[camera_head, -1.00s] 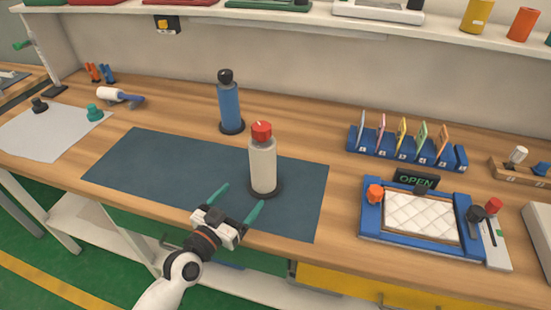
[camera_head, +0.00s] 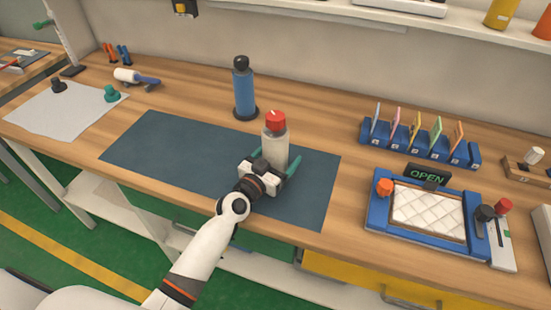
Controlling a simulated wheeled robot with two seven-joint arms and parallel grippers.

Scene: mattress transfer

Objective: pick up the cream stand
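The cream stand (camera_head: 274,150) is an upright cream cylinder with a red knob on top. It stands on the dark blue mat (camera_head: 165,150), near the mat's right part. My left gripper (camera_head: 280,166) is low at the near side of the stand, its white body covering the stand's lower part and base. One teal finger shows along the stand's right side, spread outward. The other finger is mostly hidden, and contact with the stand cannot be made out. The gripper looks open. My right gripper is not in view.
A blue stand (camera_head: 244,92) with a dark top is close behind the cream stand. A blue tray (camera_head: 378,215) with a quilted white pad and a blue rack (camera_head: 424,153) of coloured cards are to the right. The mat's left half is clear.

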